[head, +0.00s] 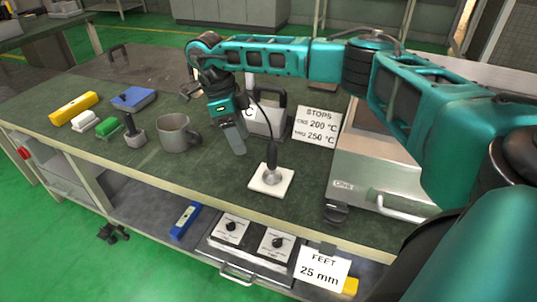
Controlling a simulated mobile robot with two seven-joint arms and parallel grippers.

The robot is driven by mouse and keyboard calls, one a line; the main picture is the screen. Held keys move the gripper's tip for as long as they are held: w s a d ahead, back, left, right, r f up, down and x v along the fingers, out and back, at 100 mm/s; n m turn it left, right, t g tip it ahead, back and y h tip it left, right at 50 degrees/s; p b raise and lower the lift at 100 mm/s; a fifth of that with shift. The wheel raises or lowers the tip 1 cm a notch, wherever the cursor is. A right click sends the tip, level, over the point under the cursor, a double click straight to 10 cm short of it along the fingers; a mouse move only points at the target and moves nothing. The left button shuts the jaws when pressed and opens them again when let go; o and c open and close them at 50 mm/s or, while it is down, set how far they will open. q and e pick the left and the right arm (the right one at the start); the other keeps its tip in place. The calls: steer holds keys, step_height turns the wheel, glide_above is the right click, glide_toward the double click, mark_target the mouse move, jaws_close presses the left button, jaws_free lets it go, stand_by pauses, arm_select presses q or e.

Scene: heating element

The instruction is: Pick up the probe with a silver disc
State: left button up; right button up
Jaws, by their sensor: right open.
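The probe with a silver disc (271,176) stands upright on a white square pad (284,187) near the front edge of the bench in the head view. It has a dark handle and a cable rising from its top. My right gripper (238,150) points down to the left of the probe and behind it, above the bench. It is open and apart from the probe, with nothing seen in it. My left gripper is not in view.
A grey mug (174,134) stands to the left, with a dark-handled tool (134,135) beyond it. A sign reading 200 °C and 250 °C (318,125) and a metal appliance (375,160) stand to the right. Bare bench lies between mug and pad.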

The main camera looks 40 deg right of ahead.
mark_target(269, 143)
steer(key=d+r+h, duration=0.2)
steer(key=d, duration=0.3)
steer(key=shift+m, duration=0.4)
steer(key=b+x, duration=0.2)
steer(key=x, duration=0.4)
steer(key=shift+a, duration=0.15)
steer(key=shift+s+f, duration=0.2)
steer(key=shift+f, duration=0.3)
steer(key=b+x, duration=0.2)
steer(key=x, duration=0.3)
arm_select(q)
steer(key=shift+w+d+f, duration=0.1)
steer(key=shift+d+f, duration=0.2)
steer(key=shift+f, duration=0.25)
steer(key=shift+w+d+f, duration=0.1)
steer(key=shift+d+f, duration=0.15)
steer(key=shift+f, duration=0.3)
arm_select(e)
jaws_close()
